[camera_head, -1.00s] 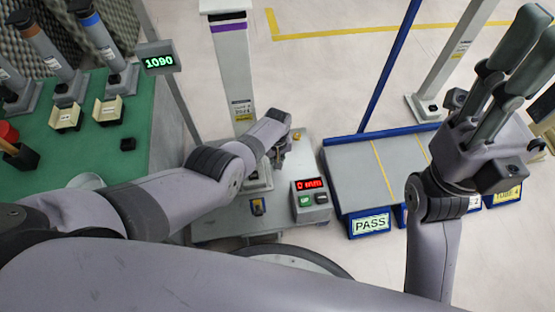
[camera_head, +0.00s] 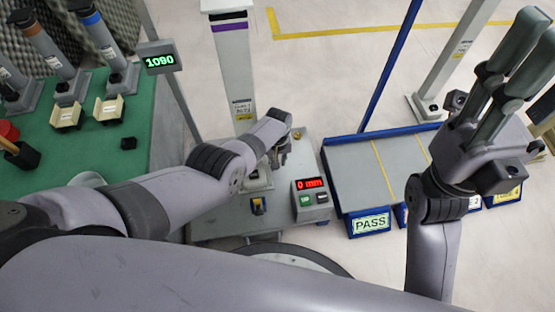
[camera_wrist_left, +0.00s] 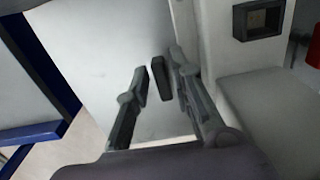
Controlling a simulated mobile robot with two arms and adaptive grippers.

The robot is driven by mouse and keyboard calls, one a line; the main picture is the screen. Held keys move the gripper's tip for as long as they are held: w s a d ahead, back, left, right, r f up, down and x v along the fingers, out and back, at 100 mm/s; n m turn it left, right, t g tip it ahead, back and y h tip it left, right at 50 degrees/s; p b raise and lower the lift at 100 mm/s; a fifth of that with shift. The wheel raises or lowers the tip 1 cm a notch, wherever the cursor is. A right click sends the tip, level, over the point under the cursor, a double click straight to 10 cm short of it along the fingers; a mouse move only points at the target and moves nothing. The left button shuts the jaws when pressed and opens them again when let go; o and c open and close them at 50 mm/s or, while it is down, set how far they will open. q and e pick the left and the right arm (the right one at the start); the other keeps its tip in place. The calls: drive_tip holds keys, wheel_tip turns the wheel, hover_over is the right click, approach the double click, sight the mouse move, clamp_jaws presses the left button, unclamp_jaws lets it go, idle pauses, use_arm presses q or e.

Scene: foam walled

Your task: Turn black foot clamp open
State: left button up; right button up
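A small black bar, seemingly the black foot clamp (camera_wrist_left: 160,77), stands out over a pale grey plate in the left wrist view. My left gripper (camera_wrist_left: 162,92) is open, with one finger on each side of the bar. The bar looks closer to the right finger; whether they touch I cannot tell. In the head view my left gripper (camera_head: 284,146) is low by the foot of a grey column (camera_head: 232,75), and my own arm hides most of that area. My right gripper (camera_head: 518,75) is raised at the right, empty, its fingers apart.
A control box (camera_head: 310,196) reading 0 mm stands right of the column foot. A blue-edged tray table (camera_head: 350,175) with a PASS label is farther right. A green bench (camera_head: 80,160) with several columns and small bins is at the left.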

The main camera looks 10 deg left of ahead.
use_arm(q)
drive_tip(key=shift+o, duration=0.8)
drive_tip(key=shift+r, duration=0.1)
wheel_tip(320, 180, up, 12)
idle(0.6)
